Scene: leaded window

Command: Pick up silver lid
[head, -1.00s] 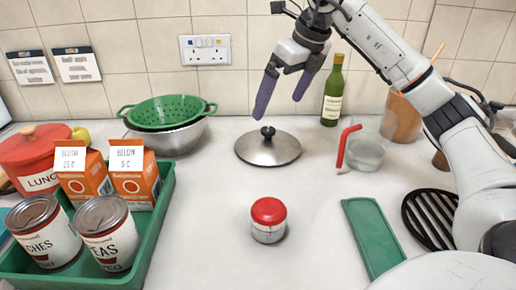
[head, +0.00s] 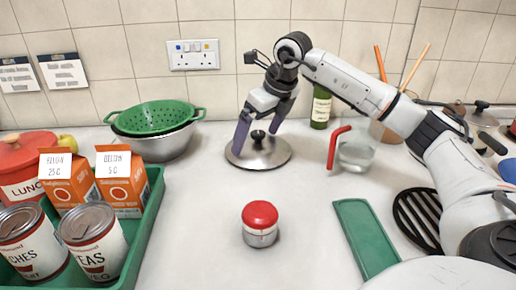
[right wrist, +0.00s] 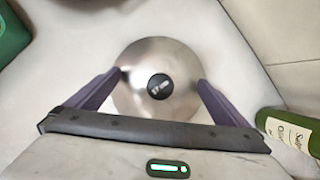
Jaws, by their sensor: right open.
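The silver lid (head: 262,153) lies flat on the white counter, with a black knob (head: 258,136) at its centre. My right gripper (head: 257,142) is open and low over the lid, its two purple fingers on either side of the knob. In the right wrist view the lid (right wrist: 135,100) lies between and beyond the open fingers, with the black knob (right wrist: 160,87) in the middle of the gap. I cannot tell whether a fingertip touches the lid. My left gripper is not in view.
A green colander in a metal bowl (head: 165,143) stands left of the lid. A green bottle (head: 320,108), a glass jug with a red handle (head: 355,155) and a utensil pot stand to the right. A red-capped jar (head: 260,225) stands in front. A green crate (head: 150,215) holds cartons and cans.

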